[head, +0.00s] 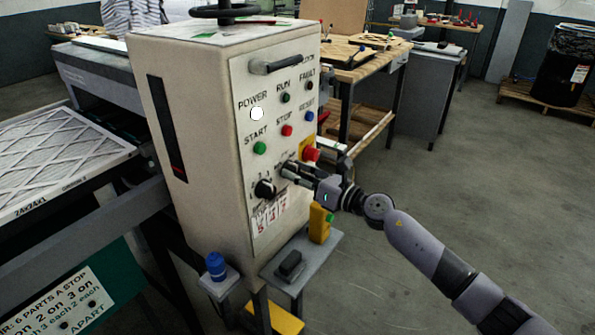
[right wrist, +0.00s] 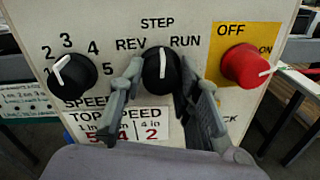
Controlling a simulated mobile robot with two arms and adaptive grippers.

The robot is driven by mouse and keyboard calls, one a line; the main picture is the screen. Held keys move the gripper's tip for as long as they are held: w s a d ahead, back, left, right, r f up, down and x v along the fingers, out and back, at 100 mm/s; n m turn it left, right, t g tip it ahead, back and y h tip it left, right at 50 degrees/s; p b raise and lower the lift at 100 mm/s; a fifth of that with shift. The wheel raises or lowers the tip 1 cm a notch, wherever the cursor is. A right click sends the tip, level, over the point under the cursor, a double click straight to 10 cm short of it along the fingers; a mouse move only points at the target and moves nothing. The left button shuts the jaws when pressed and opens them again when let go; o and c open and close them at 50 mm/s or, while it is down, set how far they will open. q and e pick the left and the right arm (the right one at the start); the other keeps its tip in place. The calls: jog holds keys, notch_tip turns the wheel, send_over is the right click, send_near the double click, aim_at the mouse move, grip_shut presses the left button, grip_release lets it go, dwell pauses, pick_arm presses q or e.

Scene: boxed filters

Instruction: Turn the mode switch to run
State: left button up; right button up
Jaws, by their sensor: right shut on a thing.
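The mode switch (right wrist: 160,76) is a black knob with a white pointer line, in the middle of the right wrist view. Its pointer stands nearly straight up at STEP, between REV on the left and RUN on the right. My right gripper (right wrist: 161,85) has one finger on each side of this knob and is shut on it. In the head view my right gripper (head: 287,171) is at the lower part of the control panel (head: 246,168) and hides the mode switch. My left gripper is not in view.
Left of the mode switch is the black speed knob (right wrist: 73,75); right of it is a red OFF/ON knob (right wrist: 245,66). The panel also has a white POWER lamp (head: 256,114) and several buttons.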

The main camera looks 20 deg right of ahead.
jog(key=m+p, duration=0.3)
jog(key=m, duration=0.1)
jog(key=shift+r, duration=0.2)
jog(key=shift+f+m+p, duration=0.1)
jog(key=shift+m+p, duration=1.15)
jog(key=shift+m, duration=0.45)
jog(key=o, duration=1.1)
jog(key=shift+d+f, duration=0.1)
jog(key=shift+o, duration=0.2)
jog(key=shift+g, duration=0.3)
jog(key=v, duration=1.2)
